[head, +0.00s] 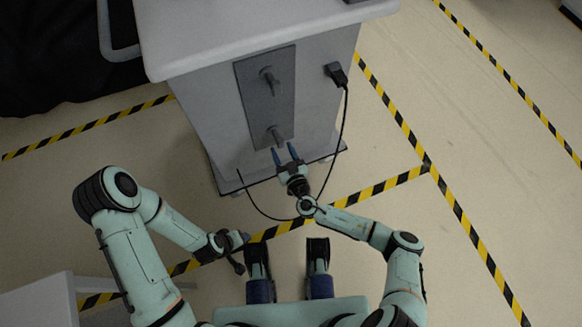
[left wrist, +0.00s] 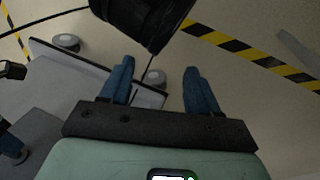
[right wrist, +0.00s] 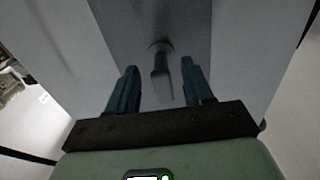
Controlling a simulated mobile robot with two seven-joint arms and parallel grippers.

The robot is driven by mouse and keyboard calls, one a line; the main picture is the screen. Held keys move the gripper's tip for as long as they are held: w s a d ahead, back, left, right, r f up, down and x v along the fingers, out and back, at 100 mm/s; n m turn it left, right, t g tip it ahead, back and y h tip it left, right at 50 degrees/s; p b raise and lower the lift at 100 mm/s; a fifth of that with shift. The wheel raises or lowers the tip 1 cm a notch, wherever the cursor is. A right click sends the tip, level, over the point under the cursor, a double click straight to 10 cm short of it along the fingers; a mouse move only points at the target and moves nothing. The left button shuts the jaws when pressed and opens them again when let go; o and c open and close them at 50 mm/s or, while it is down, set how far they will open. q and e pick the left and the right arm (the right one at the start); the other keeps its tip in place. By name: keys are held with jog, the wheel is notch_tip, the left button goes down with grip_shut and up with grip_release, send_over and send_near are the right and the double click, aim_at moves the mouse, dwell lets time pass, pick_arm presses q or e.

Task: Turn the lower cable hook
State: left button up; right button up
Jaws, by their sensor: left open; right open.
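The lower cable hook (head: 274,134) is a grey peg on the dark grey plate (head: 266,100) on the cart's front face. The upper cable hook (head: 268,76) sits above it on the same plate. My right gripper (head: 286,155) is open just in front of the lower hook. In the right wrist view the lower hook (right wrist: 161,72) shows between the two blue fingers (right wrist: 157,85) and points down. I see no contact. My left gripper (left wrist: 158,85) is open and empty, low on the left and away from the cart's hooks.
The grey cart (head: 205,110) stands on the floor. A black plug (head: 336,74) is on its face at the right, and its black cable (head: 338,140) hangs down and loops below, passing by my right gripper. Yellow-black tape (head: 400,125) marks the floor.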

pick_arm(q)
jog(key=s+r, duration=0.1)
jog(key=s+d+r+p, duration=0.1)
jog(key=shift+s+d+g, duration=0.15)
jog(key=shift+s+g, duration=0.2)
jog(key=shift+g, duration=0.05)
pick_arm(e)
jog(key=v, duration=0.9)
jog(key=shift+s, duration=0.2)
